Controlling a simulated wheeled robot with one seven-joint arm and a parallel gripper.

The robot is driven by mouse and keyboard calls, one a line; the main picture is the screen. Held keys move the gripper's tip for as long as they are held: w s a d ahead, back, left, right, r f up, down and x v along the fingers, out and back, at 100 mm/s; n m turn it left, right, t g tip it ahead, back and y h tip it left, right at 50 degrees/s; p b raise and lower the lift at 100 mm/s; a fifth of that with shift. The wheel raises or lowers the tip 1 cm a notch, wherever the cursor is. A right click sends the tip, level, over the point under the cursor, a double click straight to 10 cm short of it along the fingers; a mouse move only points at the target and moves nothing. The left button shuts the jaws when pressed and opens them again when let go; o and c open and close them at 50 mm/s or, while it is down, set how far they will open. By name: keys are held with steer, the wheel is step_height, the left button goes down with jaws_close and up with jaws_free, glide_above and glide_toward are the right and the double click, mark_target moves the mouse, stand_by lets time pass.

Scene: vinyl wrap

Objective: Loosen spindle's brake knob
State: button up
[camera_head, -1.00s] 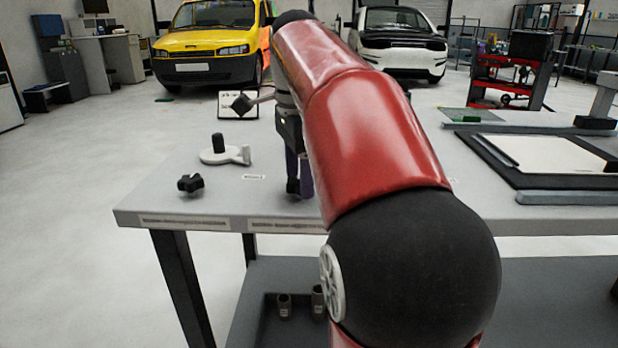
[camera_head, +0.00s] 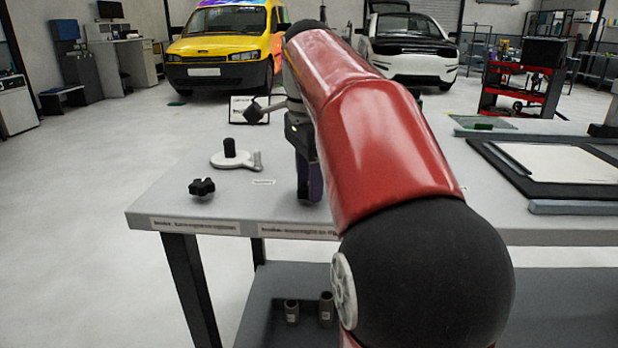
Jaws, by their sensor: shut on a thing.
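My gripper (camera_head: 309,192) points down at the table's front, just left of my red arm. It is shut, with its dark purple fingers close to the tabletop. What it grips is mostly hidden behind the fingers; it seems to be a dark knob. A black star-shaped knob (camera_head: 202,187) stands free on the table near the front left corner. Behind it is a light round plate (camera_head: 228,164) with an upright black post (camera_head: 229,147) and a short grey post (camera_head: 257,160). My arm hides the table to the right of the gripper.
The grey table (camera_head: 180,213) has labels along its front edge, too blurred to read fully. A dark mat with a white sheet (camera_head: 550,158) lies at the right. Below, a lower shelf (camera_head: 560,285) holds small cylinders (camera_head: 292,311). The tabletop between star knob and gripper is mostly clear.

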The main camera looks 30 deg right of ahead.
steer(key=n, duration=0.5)
steer(key=shift+n, duration=0.4)
steer(key=n, duration=1.1)
steer(key=shift+r+n, duration=0.1)
steer(key=shift+n, duration=0.3)
steer(key=n, duration=0.5)
steer(key=shift+n, duration=0.3)
steer(key=o, duration=1)
